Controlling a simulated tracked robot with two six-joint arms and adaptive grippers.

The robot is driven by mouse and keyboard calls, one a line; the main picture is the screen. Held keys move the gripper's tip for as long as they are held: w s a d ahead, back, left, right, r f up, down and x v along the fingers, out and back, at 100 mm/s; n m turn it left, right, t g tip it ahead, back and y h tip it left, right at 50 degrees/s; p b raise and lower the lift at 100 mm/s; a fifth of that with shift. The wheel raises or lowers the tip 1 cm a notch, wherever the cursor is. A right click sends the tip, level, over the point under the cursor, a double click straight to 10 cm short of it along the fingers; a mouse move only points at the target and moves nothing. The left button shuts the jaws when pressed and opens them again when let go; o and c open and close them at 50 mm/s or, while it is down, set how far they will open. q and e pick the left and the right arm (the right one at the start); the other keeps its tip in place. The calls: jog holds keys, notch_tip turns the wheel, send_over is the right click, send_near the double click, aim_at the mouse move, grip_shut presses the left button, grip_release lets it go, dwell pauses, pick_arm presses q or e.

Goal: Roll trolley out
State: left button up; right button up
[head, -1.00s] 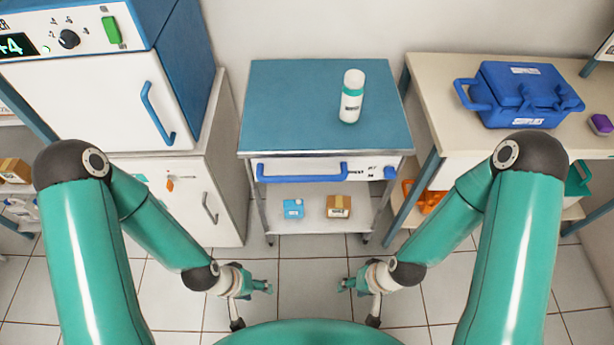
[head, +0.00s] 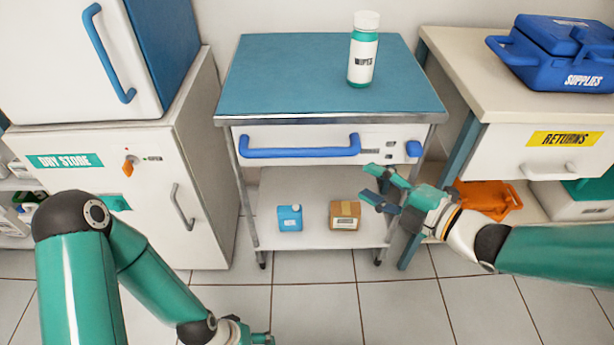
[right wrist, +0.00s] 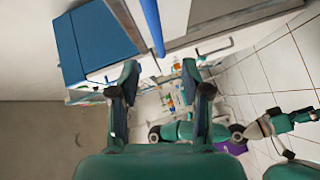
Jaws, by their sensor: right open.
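The trolley (head: 325,75) stands ahead in the head view, with a blue top, a white drawer front and a lower shelf. A blue handle (head: 300,148) runs across its front. A white and teal wipes bottle (head: 362,58) stands upright on top, right of the middle. My right gripper (head: 378,186) is open and empty, in front of the trolley, lower right of the handle and apart from it. Its open fingers also show in the right wrist view (right wrist: 160,88). My left gripper (head: 262,338) shows only partly at the bottom edge, low in front of the trolley.
A white dry store cabinet (head: 150,190) stands close left of the trolley. A bench (head: 455,75) with a blue supplies case (head: 560,60) stands on the right. A blue container (head: 289,218) and a small box (head: 344,215) sit on the lower shelf. Floor in front is clear.

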aim_at(313, 156)
jog(key=shift+n+y, duration=0.3)
jog(key=shift+n, duration=0.5)
jog(key=b+x, duration=0.1)
jog(key=x, duration=0.7)
jog(key=b+x, duration=0.1)
jog(key=x, duration=0.7)
jog(key=shift+a+b, duration=0.35)
jog(key=shift+a, duration=0.05)
pick_arm(q)
notch_tip(313, 156, down, 4)
jog(key=shift+r, duration=0.15)
pick_arm(e)
jog(key=shift+s, duration=0.1)
grip_shut()
